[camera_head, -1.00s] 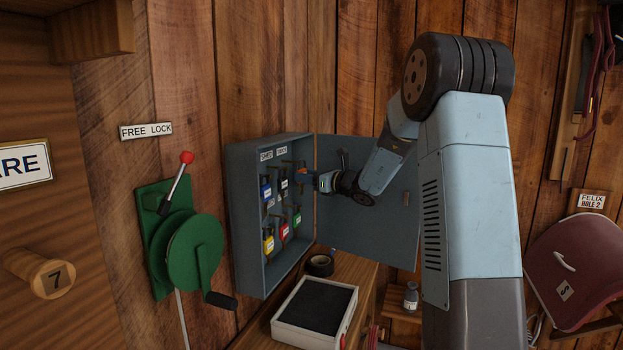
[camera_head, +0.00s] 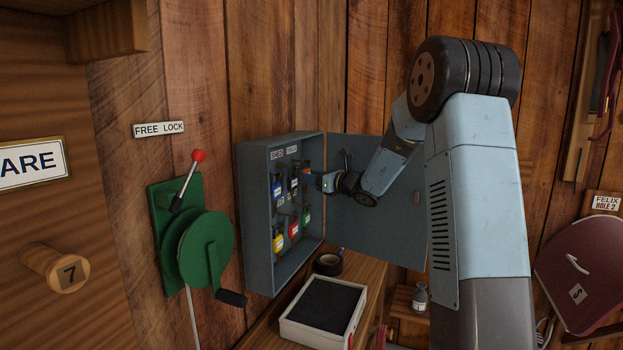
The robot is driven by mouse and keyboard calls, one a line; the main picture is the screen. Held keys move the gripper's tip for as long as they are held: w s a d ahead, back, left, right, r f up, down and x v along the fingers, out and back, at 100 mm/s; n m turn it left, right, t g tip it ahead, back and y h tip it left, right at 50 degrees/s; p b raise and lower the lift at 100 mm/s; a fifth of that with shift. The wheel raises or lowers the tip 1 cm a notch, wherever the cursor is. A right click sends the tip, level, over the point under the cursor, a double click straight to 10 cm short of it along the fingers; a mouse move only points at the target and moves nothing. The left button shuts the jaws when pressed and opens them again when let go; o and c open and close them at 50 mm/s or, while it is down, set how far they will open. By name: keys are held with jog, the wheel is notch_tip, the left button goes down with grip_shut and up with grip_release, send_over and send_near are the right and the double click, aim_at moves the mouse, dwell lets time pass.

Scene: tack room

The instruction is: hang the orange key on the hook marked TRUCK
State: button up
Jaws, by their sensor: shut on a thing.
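The grey key cabinet (camera_head: 248,222) hangs on the plank wall with its door (camera_head: 377,215) swung open to the right. Two small labels, one of them (camera_head: 292,150) further right, sit at the top inside; their lettering is too small to read surely. Keys with blue (camera_head: 277,191), black, yellow (camera_head: 278,243), red (camera_head: 293,231) and green (camera_head: 306,218) tags hang inside. My gripper (camera_head: 317,179) is at the cabinet's open front, upper right, shut on the orange key (camera_head: 308,172). Only a small orange patch shows; whether it touches a hook cannot be told.
A green winch (camera_head: 203,250) with a red-knobbed lever is on the wall left of the cabinet. A shelf below holds a white-rimmed tray (camera_head: 302,333) and a dark tape roll (camera_head: 328,264). A small bottle (camera_head: 420,297) stands lower right. The open door is close behind my arm.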

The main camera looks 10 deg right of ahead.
jog(key=shift+f, duration=0.2)
jog(key=o, duration=1.1)
jog(key=shift+d, duration=0.15)
